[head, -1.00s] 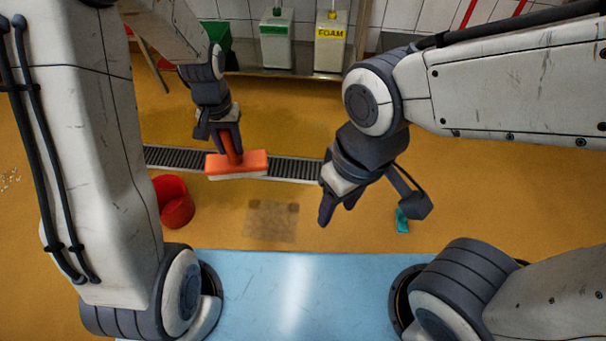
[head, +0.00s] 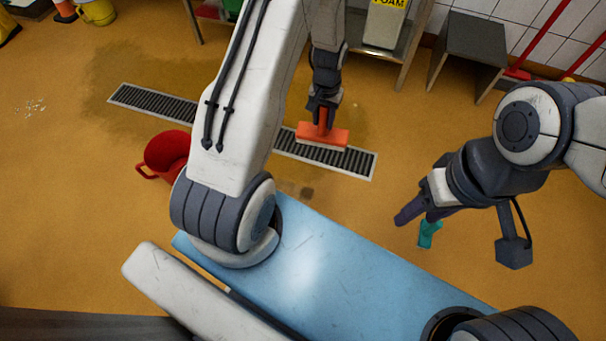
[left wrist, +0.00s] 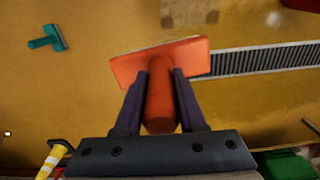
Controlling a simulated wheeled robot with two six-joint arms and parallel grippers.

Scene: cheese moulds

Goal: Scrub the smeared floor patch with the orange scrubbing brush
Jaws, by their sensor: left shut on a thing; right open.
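My left gripper (head: 323,103) is shut on the orange scrubbing brush (head: 323,138) by its handle. In the head view the brush shows in front of the floor drain; its exact height is unclear. The left wrist view shows the brush's orange back (left wrist: 190,57) and handle between the fingers. The smeared floor patch (head: 301,191) shows as dark smudges nearer than the brush, partly hidden by my left arm. It also shows as a pale brown rectangle at the top of the left wrist view (left wrist: 190,10). My right gripper (head: 418,212) is open and empty, at the right.
A red bucket (head: 165,150) stands left of my left arm. A teal tool (head: 430,234) lies on the floor by my right gripper. A long drain grate (head: 150,103) crosses the floor. A light-blue surface (head: 345,270) is in front. A dark grey step (head: 470,45) stands at the back wall.

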